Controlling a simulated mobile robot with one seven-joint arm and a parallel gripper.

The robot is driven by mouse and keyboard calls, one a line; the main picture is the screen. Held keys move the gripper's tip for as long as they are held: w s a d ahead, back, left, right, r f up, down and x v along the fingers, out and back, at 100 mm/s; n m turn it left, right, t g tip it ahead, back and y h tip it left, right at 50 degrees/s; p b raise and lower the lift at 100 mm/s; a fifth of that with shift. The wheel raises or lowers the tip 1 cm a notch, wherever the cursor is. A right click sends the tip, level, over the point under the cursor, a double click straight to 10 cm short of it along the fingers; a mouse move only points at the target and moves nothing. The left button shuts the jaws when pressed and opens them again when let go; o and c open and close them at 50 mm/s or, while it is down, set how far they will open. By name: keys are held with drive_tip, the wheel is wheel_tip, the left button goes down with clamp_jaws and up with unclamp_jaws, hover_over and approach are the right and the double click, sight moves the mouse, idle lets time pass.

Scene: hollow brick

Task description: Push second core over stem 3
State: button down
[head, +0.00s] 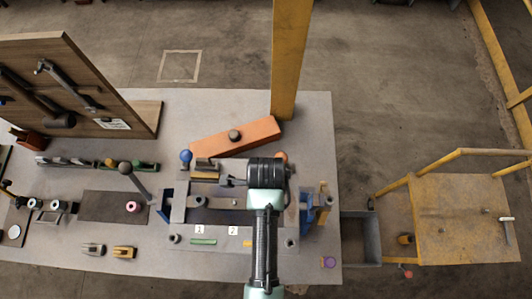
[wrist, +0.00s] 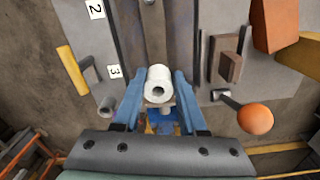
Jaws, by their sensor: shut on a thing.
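My gripper (wrist: 158,92) has its two blue fingers closed on a pale grey, hollow cylindrical core (wrist: 159,74), whose dark round hole faces the wrist camera. Stem 3 is not distinguishable; the core and fingers cover that spot. I cannot tell whether the core touches a stem. In the head view my arm hides the gripper and core.
An orange ball knob (wrist: 255,118) and a brown block on a plate (wrist: 228,65) are to the right of the gripper. A grey bin (head: 361,238) adjoins the table's right edge.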

drive_tip(key=shift+f+b, duration=0.8)
drive_tip(key=shift+f, duration=0.75)
drive_tip(key=shift+c, duration=1.9)
unclamp_jaws()
drive_tip(key=shift+r, duration=0.1)
wheel_tip(320, 180, up, 13)
drive_tip(key=shift+p, duration=0.45)
